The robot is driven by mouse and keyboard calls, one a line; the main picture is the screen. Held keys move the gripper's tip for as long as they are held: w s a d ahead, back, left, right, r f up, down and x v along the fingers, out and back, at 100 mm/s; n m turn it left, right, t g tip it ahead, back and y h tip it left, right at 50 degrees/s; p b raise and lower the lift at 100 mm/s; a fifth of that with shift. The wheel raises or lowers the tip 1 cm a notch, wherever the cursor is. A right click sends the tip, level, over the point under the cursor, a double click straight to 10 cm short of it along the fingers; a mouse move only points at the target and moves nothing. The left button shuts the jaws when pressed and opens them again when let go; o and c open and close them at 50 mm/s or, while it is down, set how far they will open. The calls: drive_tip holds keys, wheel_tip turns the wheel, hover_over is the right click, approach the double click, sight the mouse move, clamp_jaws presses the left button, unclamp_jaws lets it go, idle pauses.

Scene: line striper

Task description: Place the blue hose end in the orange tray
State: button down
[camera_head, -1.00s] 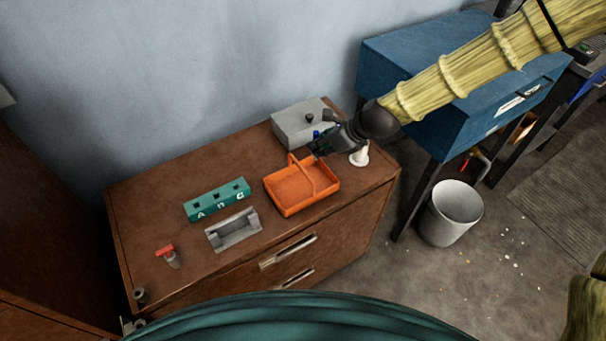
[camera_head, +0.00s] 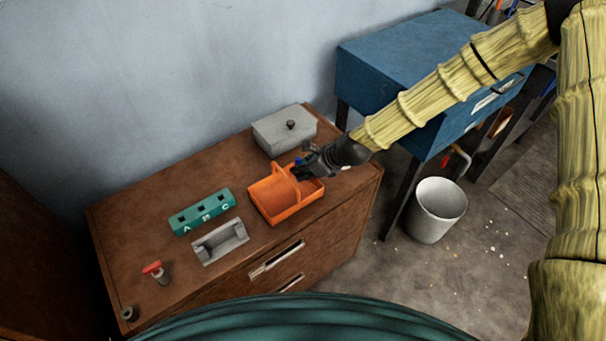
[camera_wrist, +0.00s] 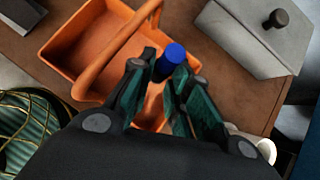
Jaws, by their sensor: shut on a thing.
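The blue hose end (camera_wrist: 171,58) is between the fingers of my gripper (camera_wrist: 166,85) in the wrist view, and the gripper is shut on it. In the head view my gripper (camera_head: 306,167) is at the right part of the orange tray (camera_head: 286,214), close above it, and a bit of the blue hose end (camera_head: 298,161) shows at its tips. The tray has an arched handle and also shows in the wrist view (camera_wrist: 66,47). Its visible floor is empty. I cannot tell whether the hose end touches the tray.
A grey lidded box (camera_head: 284,132) stands behind the tray. A green block marked with letters (camera_head: 202,212), a grey cradle (camera_head: 220,243) and a red-handled valve (camera_head: 156,271) are to the left. A white object (camera_wrist: 252,139) is right of my gripper. A bin (camera_head: 437,211) stands on the floor.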

drive_tip(key=shift+f, duration=1.4)
drive_tip(key=shift+f, duration=0.1)
drive_tip(key=c, duration=1.3)
unclamp_jaws()
drive_tip(key=shift+c, duration=0.2)
drive_tip(key=shift+p, duration=0.3)
drive_tip(key=b+v, duration=0.2)
drive_tip(key=v, duration=1)
